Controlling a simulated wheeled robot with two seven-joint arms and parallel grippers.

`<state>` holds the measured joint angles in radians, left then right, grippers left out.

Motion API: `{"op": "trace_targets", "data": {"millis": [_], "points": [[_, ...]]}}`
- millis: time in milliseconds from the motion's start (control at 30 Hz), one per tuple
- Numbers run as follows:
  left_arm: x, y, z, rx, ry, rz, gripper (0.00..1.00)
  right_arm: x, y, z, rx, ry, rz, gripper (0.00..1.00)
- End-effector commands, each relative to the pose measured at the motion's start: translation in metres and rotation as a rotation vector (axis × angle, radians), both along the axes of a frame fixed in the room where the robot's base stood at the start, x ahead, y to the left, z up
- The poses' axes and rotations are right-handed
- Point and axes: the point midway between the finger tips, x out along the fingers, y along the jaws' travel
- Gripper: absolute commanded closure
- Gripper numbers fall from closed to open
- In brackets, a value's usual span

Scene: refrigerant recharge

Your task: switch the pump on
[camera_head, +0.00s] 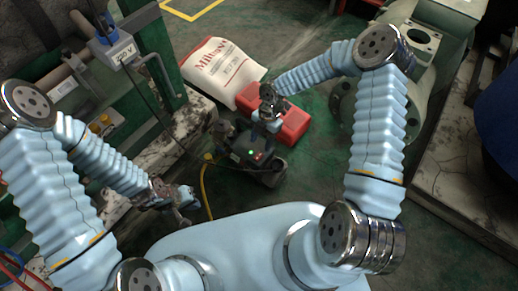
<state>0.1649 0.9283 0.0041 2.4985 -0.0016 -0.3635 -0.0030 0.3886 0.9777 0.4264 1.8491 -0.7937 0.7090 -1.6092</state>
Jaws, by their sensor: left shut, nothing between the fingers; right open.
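The pump (243,147) is a small dark unit on the floor at the centre, with a green light and a red light showing on its top. My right gripper (266,122) is open and points down just behind the pump's lit face, partly over it; I cannot tell whether it touches. My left gripper (188,197) is shut and empty, low and to the left of the pump, apart from it. The pump's switch is too small to make out.
A red case (291,124) lies right behind the pump, and a white printed sack (222,70) lies behind that. A yellow hose (204,184) runs by the pump's left side. A green frame (150,45) stands at left and green machinery (432,60) at right.

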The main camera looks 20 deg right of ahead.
Motion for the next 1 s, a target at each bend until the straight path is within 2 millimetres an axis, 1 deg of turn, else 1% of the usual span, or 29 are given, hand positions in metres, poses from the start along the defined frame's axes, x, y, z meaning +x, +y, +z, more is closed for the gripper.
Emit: {"op": "trace_targets", "data": {"millis": [33,133,200,333,500,933,1000], "points": [[0.000,0.000,0.002,-0.001,0.000,-0.001,1.00,0.003,-0.003,0.013,0.000,-0.005,0.000,0.49],[0.000,-0.001,0.004,-0.001,0.001,-0.002,1.00,0.007,-0.008,0.034,0.000,-0.003,-0.001,0.49],[-0.001,-0.002,0.005,-0.002,0.001,-0.003,1.00,0.009,-0.011,0.044,0.001,-0.003,-0.002,0.49],[-0.001,-0.002,0.006,-0.003,0.001,-0.004,1.00,0.011,-0.014,0.057,0.001,-0.001,0.000,0.49],[-0.001,-0.002,0.006,-0.003,0.001,-0.004,1.00,0.011,-0.015,0.062,0.001,0.000,0.001,0.49],[-0.001,-0.002,0.006,-0.003,0.001,-0.004,1.00,0.011,-0.014,0.061,0.001,0.000,-0.001,0.49],[-0.001,-0.002,0.006,-0.003,0.001,-0.004,1.00,0.007,-0.010,0.059,0.007,0.010,-0.033,0.49]]}}
